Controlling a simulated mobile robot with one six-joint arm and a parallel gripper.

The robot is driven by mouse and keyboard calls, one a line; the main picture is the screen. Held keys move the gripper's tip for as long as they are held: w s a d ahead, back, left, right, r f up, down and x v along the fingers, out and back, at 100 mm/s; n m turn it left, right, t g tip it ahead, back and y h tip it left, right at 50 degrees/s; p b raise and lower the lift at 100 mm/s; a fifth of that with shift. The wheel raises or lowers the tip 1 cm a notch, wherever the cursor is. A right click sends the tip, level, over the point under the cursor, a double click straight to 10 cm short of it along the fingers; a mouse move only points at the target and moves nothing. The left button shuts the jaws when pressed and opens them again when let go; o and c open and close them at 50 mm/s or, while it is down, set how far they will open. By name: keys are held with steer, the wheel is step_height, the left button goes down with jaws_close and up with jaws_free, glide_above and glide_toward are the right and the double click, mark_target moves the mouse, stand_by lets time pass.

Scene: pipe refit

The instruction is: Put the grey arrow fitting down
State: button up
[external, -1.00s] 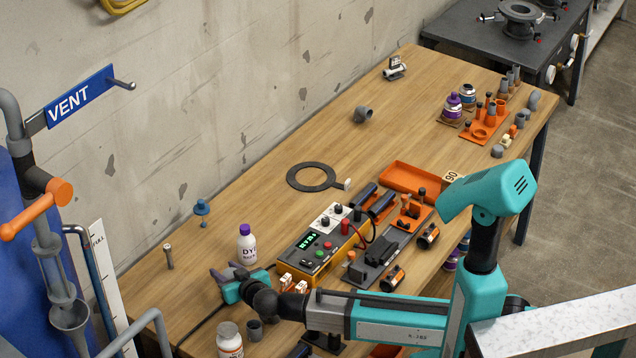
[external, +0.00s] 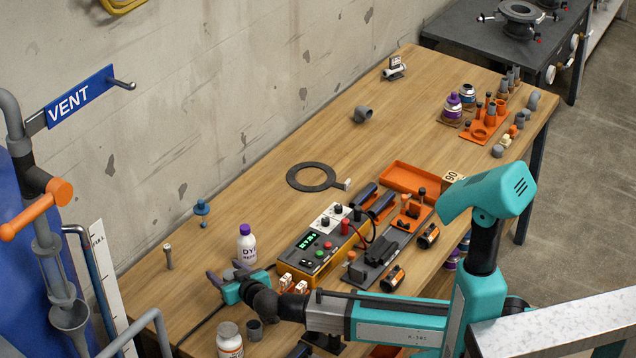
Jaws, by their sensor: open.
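My gripper (external: 226,277) is at the front left of the wooden table, low over or near its surface, left of the white bottle with the purple cap (external: 246,245). Its dark fingers are spread apart. I cannot make out a grey arrow fitting between or below them; the fingers and the teal gripper body may hide it. A grey elbow-like fitting (external: 363,115) lies far off at the back of the table, and I cannot tell whether it has an arrow. A small grey cup-like piece (external: 254,329) stands close to my wrist.
A white bottle (external: 229,338) stands in front. A bolt-like peg (external: 168,257) and blue piece (external: 202,208) stand behind left. Wood around the black ring (external: 311,177) is mostly clear.

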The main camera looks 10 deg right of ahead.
steer(key=shift+r, duration=0.2)
steer(key=shift+s+d, duration=0.15)
steer(key=shift+s, duration=0.2)
steer(key=b+v, duration=0.1)
steer(key=v, duration=1)
steer(key=shift+d+r, duration=0.1)
